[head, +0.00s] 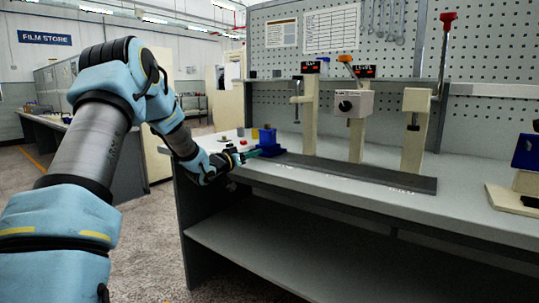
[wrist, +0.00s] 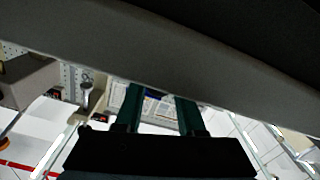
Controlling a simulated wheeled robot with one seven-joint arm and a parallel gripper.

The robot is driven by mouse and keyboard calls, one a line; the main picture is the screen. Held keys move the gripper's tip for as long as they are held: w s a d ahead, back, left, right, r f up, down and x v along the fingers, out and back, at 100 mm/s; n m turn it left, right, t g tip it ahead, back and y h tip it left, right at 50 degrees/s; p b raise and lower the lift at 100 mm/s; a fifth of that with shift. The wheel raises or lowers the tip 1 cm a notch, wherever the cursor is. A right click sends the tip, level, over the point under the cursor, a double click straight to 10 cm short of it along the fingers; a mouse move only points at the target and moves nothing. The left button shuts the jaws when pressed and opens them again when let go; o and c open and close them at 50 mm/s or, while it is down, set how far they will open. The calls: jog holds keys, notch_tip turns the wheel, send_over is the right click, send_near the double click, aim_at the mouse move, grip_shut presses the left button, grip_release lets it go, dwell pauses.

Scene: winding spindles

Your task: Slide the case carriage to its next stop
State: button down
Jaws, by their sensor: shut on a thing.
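The case carriage (head: 267,138) is a small blue block at the left end of a long dark rail (head: 350,175) on the workbench. My gripper (head: 254,153) reaches it from the left, with its teal fingertips at the carriage's lower left side. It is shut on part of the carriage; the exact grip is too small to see. In the wrist view, my gripper's two dark green fingers (wrist: 160,108) stand a little apart. A broad dark grey surface crosses the top there and hides the fingertips.
Three cream posts stand behind the rail: a left post (head: 310,115), a middle post with a dial box (head: 353,104) and a right post with a red-topped lever (head: 447,25). The rail right of the carriage is clear. A blue-topped stand (head: 525,152) is at the far right.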

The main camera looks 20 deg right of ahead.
jog(key=w+a, duration=0.2)
jog(key=w, duration=0.1)
jog(key=w+a+p, duration=0.1)
jog(key=w, duration=0.1)
jog(key=shift+a, duration=0.1)
jog(key=shift+w+a, duration=0.15)
jog(key=shift+r, duration=0.1)
jog(key=c, duration=0.5)
grip_release()
jog(key=shift+w, duration=0.1)
jog(key=shift+s+a, duration=0.2)
jog(key=v, duration=1)
jog(key=shift+a+b, duration=0.15)
jog(key=shift+b, duration=0.25)
